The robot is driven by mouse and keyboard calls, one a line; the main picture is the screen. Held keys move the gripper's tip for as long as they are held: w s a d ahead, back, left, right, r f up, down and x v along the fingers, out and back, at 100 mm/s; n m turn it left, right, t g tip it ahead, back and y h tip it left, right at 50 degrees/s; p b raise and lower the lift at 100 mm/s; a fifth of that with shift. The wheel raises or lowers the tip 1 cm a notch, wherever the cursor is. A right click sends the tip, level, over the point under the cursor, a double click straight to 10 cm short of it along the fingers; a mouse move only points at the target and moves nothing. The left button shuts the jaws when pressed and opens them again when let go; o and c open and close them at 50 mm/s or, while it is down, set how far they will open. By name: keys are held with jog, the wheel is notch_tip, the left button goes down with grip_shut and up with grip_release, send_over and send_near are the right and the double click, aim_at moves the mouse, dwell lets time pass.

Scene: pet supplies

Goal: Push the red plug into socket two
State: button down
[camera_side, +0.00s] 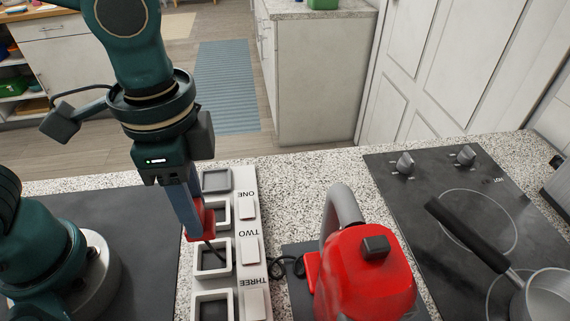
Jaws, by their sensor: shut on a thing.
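The red plug (208,221) is held at the tips of my gripper (193,222); one blue finger shows in front and partly hides it. The plug is over the left edge of the white power strip (241,220), around the boundary between the sockets beside labels ONE and TWO. Socket two (230,262), a white-framed square opening, lies just below the plug in the picture. A thin dark line runs from the plug across this opening. I cannot tell the plug's height above the strip or whether it touches.
A red kettle (362,280) with a grey handle stands right of the strip, with a coiled black cord (289,266) between them. A hob (440,180) with a black-handled pan (548,296) is at the right. Speckled worktop is clear behind the strip.

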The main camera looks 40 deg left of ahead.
jog(key=shift+f, duration=2.9)
jog(key=shift+f, duration=1.4)
jog(key=shift+c, duration=2.1)
grip_release()
